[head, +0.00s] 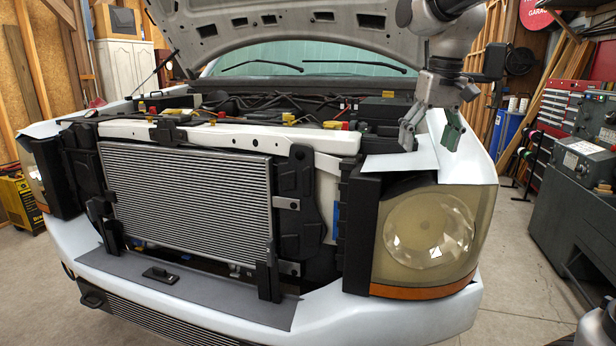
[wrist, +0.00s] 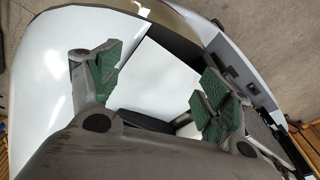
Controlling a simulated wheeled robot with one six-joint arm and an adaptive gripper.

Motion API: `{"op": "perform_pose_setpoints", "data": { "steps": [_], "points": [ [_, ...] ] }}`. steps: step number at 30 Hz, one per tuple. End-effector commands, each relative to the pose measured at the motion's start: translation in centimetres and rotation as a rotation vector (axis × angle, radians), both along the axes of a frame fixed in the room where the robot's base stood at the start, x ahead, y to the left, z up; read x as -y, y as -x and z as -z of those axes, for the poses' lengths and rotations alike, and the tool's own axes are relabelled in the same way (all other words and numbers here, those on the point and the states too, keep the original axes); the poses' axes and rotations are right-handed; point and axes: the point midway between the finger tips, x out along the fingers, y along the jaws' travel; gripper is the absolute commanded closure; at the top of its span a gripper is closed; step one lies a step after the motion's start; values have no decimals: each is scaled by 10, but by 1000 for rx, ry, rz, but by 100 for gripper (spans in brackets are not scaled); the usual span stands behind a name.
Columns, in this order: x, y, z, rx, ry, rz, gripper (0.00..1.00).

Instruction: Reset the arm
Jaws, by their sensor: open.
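My gripper (head: 430,132) hangs from my arm at the upper right of the head view. It is above the white fender and the corner of the truck's front, behind the headlight (head: 428,235). The wrist view shows its two fingers with green pads spread wide apart (wrist: 160,88), with nothing between them. Below them in the wrist view lies a white panel (wrist: 160,75) of the truck's corner. Whether the fingertips touch any part of the truck cannot be told.
The truck's raised hood (head: 290,30) hangs over the engine bay close to my arm. The radiator (head: 190,200) stands exposed at the front. A grey machine (head: 575,200) and a red tool chest (head: 555,110) stand at the right. Bare floor lies between the truck and the machine.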

Motion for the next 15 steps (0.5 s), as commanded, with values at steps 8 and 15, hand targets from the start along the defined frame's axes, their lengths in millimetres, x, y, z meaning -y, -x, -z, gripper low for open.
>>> {"op": "perform_pose_setpoints", "data": {
  "steps": [8,15],
  "points": [
    [74,146,78,117,11,-32,22],
    [102,224,108,186,13,57,22]
  ]
}}
